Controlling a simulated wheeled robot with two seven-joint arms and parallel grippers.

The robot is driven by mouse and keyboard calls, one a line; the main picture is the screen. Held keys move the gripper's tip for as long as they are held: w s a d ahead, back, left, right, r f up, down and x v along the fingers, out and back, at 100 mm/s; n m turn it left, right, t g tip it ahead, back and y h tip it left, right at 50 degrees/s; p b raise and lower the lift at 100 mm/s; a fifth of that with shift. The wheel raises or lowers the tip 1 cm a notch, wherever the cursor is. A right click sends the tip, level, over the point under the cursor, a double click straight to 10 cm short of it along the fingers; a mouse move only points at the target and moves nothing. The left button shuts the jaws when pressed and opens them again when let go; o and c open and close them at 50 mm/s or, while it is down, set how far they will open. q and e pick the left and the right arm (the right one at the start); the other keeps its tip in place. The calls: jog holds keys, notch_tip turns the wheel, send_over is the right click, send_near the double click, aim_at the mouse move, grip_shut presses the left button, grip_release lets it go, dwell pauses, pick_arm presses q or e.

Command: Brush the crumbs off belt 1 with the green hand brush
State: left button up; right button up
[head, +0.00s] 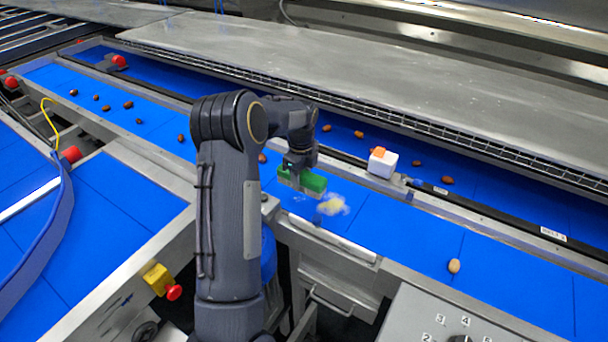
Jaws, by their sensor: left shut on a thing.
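My left gripper (300,172) is shut on the green hand brush (312,183) and holds it low over the near blue belt (400,225). I cannot tell whether the bristles touch the belt. A small pale, yellowish patch of crumbs (333,205) lies on the belt just right of the brush. No label in view shows which belt is belt 1. My right gripper is not in view.
Several brown dates (128,105) lie on the belts, and a pale one (454,266) lies to the right. A white box (382,162) stands on the divider between belts. A control panel (450,318) is at the front right.

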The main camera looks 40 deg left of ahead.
pick_arm(q)
jog(key=shift+w+f, duration=0.15)
jog(key=shift+f, duration=0.35)
jog(key=shift+f+b, duration=0.5)
jog(key=shift+b, duration=0.1)
jog(key=shift+f+b, duration=1.4)
jog(key=shift+f, duration=0.85)
jog(key=shift+f+b, duration=0.7)
jog(key=shift+f, duration=0.25)
